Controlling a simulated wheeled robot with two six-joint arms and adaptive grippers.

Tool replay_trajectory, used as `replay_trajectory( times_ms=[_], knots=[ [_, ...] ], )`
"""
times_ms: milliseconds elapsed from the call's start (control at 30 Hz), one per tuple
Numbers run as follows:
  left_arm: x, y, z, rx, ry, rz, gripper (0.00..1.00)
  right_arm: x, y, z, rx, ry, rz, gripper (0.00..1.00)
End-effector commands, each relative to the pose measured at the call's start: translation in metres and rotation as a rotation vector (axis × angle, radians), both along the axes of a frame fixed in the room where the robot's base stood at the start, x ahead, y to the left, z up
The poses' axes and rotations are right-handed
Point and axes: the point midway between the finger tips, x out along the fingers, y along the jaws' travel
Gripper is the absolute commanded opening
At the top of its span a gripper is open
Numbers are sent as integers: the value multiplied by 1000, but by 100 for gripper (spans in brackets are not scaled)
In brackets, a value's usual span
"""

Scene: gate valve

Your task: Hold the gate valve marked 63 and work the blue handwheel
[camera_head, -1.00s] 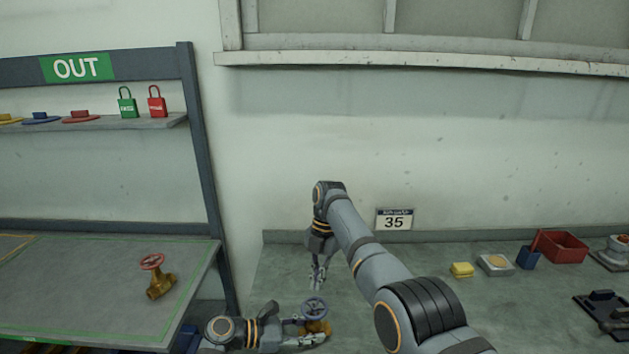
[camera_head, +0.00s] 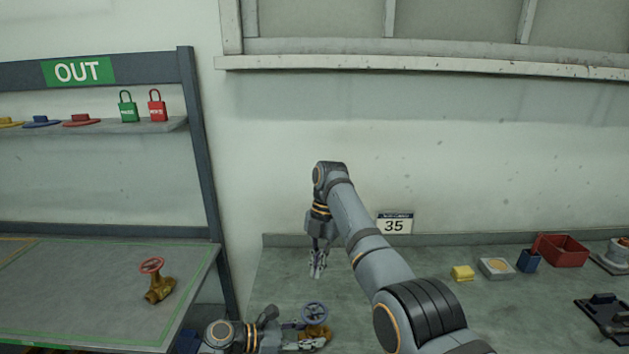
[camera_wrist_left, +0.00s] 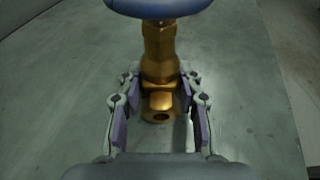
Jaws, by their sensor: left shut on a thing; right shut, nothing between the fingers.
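A brass gate valve (camera_head: 318,331) with a blue handwheel (camera_head: 315,312) stands on the grey bench at the lower middle of the head view. In the left wrist view the brass body (camera_wrist_left: 160,75) is upright, with the blue wheel (camera_wrist_left: 158,6) at the top edge. My left gripper (camera_head: 312,341) is shut on the valve's lower brass body, a finger on each side (camera_wrist_left: 159,125). My right gripper (camera_head: 318,274) points down above and behind the handwheel, shut and empty, apart from the wheel. No number 63 can be read on the valve.
A second brass valve with a red handwheel (camera_head: 153,266) stands on the left table (camera_head: 60,290) under the OUT sign (camera_head: 78,71). A yellow block (camera_head: 463,273), tray (camera_head: 496,268) and red bin (camera_head: 562,250) are right.

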Motion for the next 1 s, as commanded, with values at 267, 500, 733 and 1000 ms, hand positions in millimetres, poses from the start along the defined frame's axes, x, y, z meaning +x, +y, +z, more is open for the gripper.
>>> replay_trajectory(
  times_ms=[267, 500, 733, 1000],
  knots=[
    [0, 0, 1, -1, -1, 0, 18, 0, 0, -32, 0, 2, 0, 0],
    [0, 0, 1, -1, -1, 0, 18, 0, 0, -61, 0, 1, 0, 0],
    [0, 0, 1, -1, -1, 0, 18, 0, 0, -70, 0, 0, 1, 0],
    [0, 0, 1, -1, -1, 0, 18, 0, 0, -69, 0, 0, 1, 0]
  ],
)
